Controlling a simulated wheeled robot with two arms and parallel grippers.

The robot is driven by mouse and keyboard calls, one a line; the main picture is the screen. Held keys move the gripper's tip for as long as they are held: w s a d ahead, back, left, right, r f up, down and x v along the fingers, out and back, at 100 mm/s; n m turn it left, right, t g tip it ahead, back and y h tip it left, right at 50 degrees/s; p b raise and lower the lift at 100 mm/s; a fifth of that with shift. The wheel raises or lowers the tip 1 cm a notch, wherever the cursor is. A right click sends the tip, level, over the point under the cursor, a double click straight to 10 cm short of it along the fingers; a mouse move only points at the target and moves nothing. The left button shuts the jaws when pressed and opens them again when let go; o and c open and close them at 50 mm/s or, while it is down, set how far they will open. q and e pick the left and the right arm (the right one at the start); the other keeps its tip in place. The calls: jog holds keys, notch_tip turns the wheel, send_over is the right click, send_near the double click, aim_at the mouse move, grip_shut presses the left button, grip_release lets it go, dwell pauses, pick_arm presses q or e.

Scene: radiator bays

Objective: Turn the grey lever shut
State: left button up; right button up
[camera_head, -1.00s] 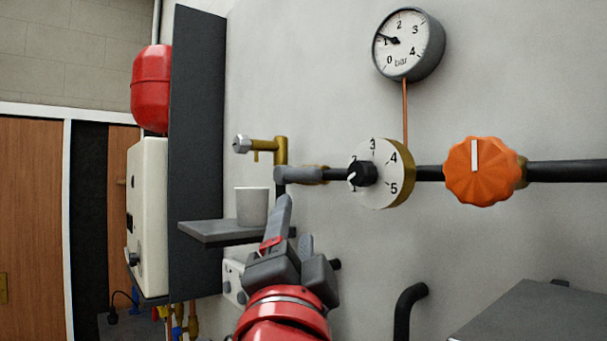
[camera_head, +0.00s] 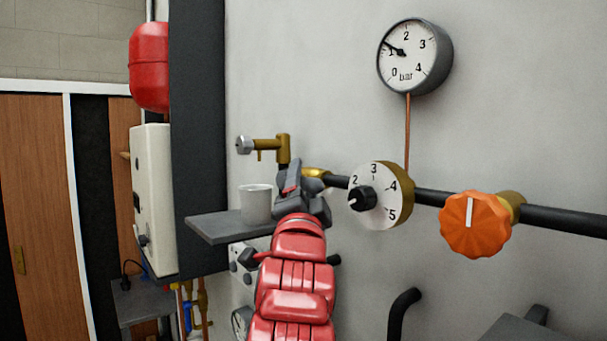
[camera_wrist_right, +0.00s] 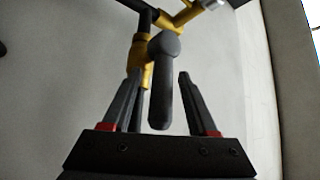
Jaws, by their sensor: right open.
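The grey lever (camera_wrist_right: 162,85) shows in the right wrist view, rounded at its pivot end. It runs roughly in line with the dark pipe behind it, over a brass valve body (camera_wrist_right: 139,62). My right gripper (camera_wrist_right: 158,80) is open, one finger on each side of the lever, with visible gaps. In the head view my right gripper (camera_head: 294,180) is at the valve and hides the lever; a bit of the brass valve body (camera_head: 318,172) shows behind it. My left gripper is not in view.
A white mug (camera_head: 256,205) stands on a small grey shelf (camera_head: 215,229), close left of my gripper. A numbered dial (camera_head: 392,190), an orange knob (camera_head: 474,224) and a pressure gauge (camera_head: 414,54) are to the right. A brass tap (camera_head: 266,145) sits just above left.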

jog(key=shift+s, duration=0.2)
jog(key=shift+c, duration=0.8)
grip_shut()
dwell(0.4)
